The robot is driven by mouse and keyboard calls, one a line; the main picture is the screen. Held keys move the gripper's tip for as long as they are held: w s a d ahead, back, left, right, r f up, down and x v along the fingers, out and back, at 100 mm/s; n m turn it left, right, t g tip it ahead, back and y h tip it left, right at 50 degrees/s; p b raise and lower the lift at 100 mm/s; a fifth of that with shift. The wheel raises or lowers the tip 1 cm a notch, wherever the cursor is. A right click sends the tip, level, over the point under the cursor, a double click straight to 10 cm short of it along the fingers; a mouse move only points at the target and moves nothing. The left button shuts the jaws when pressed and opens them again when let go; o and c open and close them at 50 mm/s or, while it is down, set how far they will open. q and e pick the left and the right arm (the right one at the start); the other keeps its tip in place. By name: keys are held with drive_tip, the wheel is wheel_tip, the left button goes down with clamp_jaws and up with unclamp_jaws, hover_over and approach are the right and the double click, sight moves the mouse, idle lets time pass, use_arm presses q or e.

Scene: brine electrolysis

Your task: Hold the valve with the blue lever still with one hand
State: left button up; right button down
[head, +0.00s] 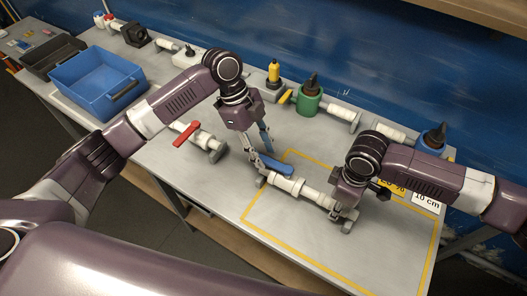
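The valve with the blue lever lies on the grey table, its white pipe body (312,193) running from upper left to lower right. Its blue lever (275,164) is on the upper left part. My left gripper (262,158) points down at the lever end, with its two fingers apart; whether they touch the valve is unclear. My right gripper (346,216) is down at the valve's lower right end. Its fingers are partly hidden by its own body, so its grip cannot be made out.
A valve with a red lever (186,133) lies to the left. A blue bin (98,82) stands at the far left. A green-collared pipe part (309,101) and a yellow bottle-like item (273,73) stand at the back. Yellow tape (262,229) outlines an area with clear room in front.

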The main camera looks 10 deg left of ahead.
use_arm(q)
drive_tip(key=shift+d+f, duration=0.1)
drive_tip(key=shift+f, duration=0.15)
clamp_jaws()
idle(0.3)
